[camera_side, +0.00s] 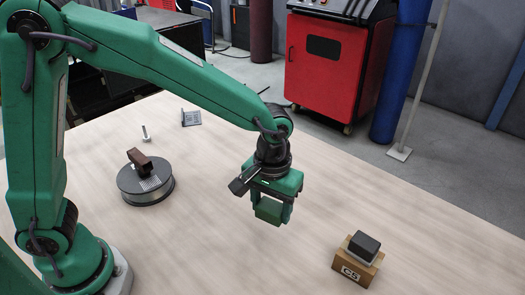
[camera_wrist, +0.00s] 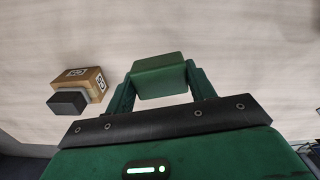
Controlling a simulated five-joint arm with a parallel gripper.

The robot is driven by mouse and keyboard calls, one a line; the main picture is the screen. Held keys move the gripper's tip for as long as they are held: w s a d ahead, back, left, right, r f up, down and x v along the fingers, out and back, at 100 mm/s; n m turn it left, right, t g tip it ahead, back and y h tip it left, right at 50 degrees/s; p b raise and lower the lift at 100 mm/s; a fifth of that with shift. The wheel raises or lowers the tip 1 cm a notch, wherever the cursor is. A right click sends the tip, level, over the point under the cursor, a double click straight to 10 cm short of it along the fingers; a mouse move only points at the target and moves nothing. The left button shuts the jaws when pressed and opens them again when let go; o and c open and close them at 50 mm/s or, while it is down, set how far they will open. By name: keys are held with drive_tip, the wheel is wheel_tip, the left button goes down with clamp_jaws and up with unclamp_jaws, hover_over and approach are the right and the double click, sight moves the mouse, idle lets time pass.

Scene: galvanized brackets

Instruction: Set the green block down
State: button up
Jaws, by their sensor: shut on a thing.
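The green block (camera_side: 269,211) is held between the two fingers of my gripper (camera_side: 270,208), which is shut on it. In the side view the block hangs at the finger ends over the middle of the table (camera_side: 225,255); I cannot tell the exact gap below it. In the wrist view the green block (camera_wrist: 158,76) sits between the fingertips of my gripper (camera_wrist: 158,82), with bare table around it.
A cardboard box (camera_side: 357,268) marked C5, with a grey and black block (camera_side: 364,246) on top, stands at right. A round metal disc (camera_side: 146,187) bearing a brown piece (camera_side: 139,160), a bolt (camera_side: 145,133) and a bracket (camera_side: 191,117) are at left. Mid-table is clear.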

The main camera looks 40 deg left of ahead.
drive_tip(key=w+a+f+n, duration=0.2)
drive_tip(key=w+a, duration=0.1)
drive_tip(key=a, duration=0.4)
drive_tip(key=w+a+f+n, duration=0.2)
drive_tip(key=w+a, duration=0.2)
drive_tip(key=a, duration=0.3)
drive_tip(key=w+a+f+n, duration=0.2)
drive_tip(key=w+a, duration=0.1)
drive_tip(key=a, duration=0.4)
drive_tip(key=shift+w+a+f+n, duration=0.15)
drive_tip(key=shift+a+f+n, duration=0.1)
drive_tip(key=shift+f+n, duration=0.1)
drive_tip(key=shift+f, duration=2)
drive_tip(key=shift+f, duration=0.15)
drive_tip(key=o, duration=1.1)
drive_tip(key=shift+c, duration=0.2)
